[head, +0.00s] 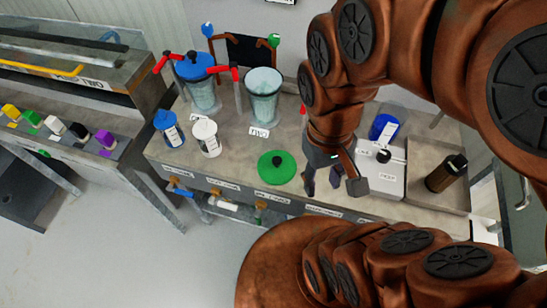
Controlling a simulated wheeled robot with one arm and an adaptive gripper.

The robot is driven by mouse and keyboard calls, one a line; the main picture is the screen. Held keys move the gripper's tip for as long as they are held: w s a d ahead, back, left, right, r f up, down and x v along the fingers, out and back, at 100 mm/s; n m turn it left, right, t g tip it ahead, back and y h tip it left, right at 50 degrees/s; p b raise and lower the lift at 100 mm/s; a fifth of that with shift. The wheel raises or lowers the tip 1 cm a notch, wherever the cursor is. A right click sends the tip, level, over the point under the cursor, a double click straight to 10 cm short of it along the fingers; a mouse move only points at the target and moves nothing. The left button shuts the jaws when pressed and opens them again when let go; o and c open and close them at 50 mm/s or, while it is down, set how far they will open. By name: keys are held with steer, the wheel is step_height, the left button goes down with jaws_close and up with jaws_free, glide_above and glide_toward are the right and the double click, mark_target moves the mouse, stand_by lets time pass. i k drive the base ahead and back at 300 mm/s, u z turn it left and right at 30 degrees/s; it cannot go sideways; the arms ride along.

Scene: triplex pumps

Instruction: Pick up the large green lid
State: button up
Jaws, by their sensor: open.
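The large green lid (277,168) lies flat on the grey counter, with a dark knob at its centre. It is in the middle of the head view and nothing covers it. My gripper (335,192) hangs just to the right of the lid, fingers pointing down and spread apart. It is open, and no object shows between its fingers. The gripper and the lid look apart, though the exact height of the fingers above the counter is hard to tell.
Behind the lid stand an open clear vessel (263,95) and a blue-lidded vessel (198,85). A blue bottle (168,129) and a white bottle (206,138) are to the left. A white device (380,171) and a dark cylinder (446,174) are right of my gripper.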

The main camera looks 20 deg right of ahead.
mark_target(277, 168)
steer(key=z, duration=1.35)
steer(key=k, duration=1.95)
steer(key=u, duration=1.4)
steer(key=i, duration=1)
